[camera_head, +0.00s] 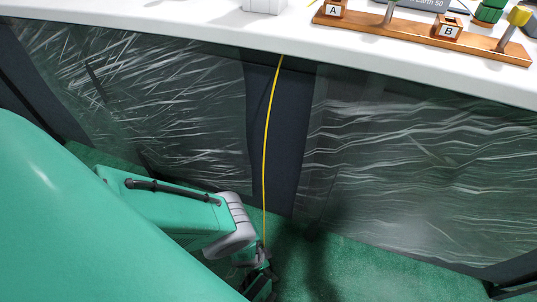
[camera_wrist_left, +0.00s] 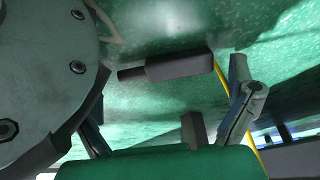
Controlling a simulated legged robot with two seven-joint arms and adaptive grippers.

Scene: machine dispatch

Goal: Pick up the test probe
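A dark grey block with a thin tip at its left end, which looks like the test probe (camera_wrist_left: 180,66), shows in the left wrist view against the green floor. A yellow cable (camera_wrist_left: 221,72) passes at its right end. In the head view the yellow cable (camera_head: 265,150) hangs from the table edge down to my left gripper (camera_head: 262,280), low near the floor. In the left wrist view my left gripper (camera_wrist_left: 165,98) has its fingers wide apart, with the dark block beyond them and not clasped. The probe cannot be made out in the head view. My right gripper is not in view.
A white table (camera_head: 150,18) runs across the top, with dark scuffed panels (camera_head: 400,170) below it. A wooden rack (camera_head: 420,42) with labels A and B and several upright tools stands at the top right. Green floor (camera_head: 370,275) is free at lower right.

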